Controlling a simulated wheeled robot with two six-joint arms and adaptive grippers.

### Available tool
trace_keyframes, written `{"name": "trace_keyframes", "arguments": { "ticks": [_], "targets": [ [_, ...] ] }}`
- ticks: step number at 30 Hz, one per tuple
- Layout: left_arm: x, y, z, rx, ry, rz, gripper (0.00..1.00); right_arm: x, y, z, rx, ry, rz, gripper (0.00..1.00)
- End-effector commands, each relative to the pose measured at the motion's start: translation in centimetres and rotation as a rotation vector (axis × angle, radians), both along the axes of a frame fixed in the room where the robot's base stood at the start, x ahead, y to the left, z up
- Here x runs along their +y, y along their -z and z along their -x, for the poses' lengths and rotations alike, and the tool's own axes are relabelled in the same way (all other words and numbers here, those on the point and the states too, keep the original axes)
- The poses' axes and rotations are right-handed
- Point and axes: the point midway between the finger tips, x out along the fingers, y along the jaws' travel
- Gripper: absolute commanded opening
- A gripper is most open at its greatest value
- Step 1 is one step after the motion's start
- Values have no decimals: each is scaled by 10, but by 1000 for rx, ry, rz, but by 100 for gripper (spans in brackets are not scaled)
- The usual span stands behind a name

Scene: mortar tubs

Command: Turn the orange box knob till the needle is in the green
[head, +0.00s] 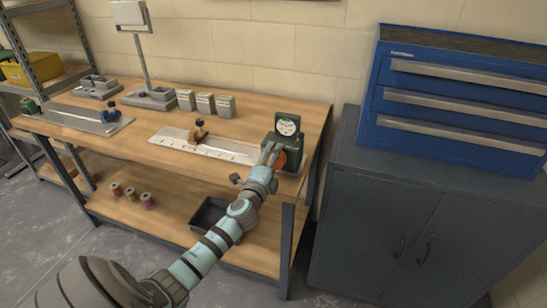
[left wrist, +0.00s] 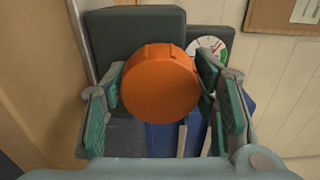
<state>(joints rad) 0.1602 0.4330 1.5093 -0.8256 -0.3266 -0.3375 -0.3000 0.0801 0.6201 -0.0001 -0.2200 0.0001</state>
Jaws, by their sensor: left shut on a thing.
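The orange knob (left wrist: 160,84) sits on the front of a dark grey-green box (left wrist: 128,24). In the head view the knob (head: 280,160) shows partly behind my left gripper (head: 272,153), low on the box (head: 292,152). In the left wrist view my left gripper (left wrist: 163,100) has one finger on each side of the knob and is shut on it. A round white dial (head: 287,126) stands upright on top of the box. In the left wrist view the dial (left wrist: 220,46) is partly hidden by the knob and a finger. My right gripper is not in view.
The box stands at the right end of a wooden bench (head: 150,145). A pale ruled plate (head: 215,151) lies left of it, with several small grey boxes (head: 205,102) behind. A grey cabinet (head: 400,215) with a blue drawer chest (head: 450,95) stands close on the right.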

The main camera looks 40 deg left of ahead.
Motion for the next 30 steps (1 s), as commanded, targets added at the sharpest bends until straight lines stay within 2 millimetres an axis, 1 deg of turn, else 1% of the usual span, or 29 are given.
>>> {"name": "trace_keyframes", "arguments": {
  "ticks": [9, 21, 22, 24, 26, 30],
  "targets": [
    [0, -1, 0, 27, 0, -80, 26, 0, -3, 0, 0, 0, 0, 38],
    [0, -1, 0, 29, 0, -86, 26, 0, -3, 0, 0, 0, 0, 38],
    [0, 0, 0, 29, 1, -86, 55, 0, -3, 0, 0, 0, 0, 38],
    [0, -1, 0, 29, 0, -86, 66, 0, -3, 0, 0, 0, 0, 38],
    [0, 0, 0, 29, 0, -86, 74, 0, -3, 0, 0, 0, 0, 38],
    [0, 0, 0, 29, 0, -86, 74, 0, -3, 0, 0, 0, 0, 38]
  ]
}}
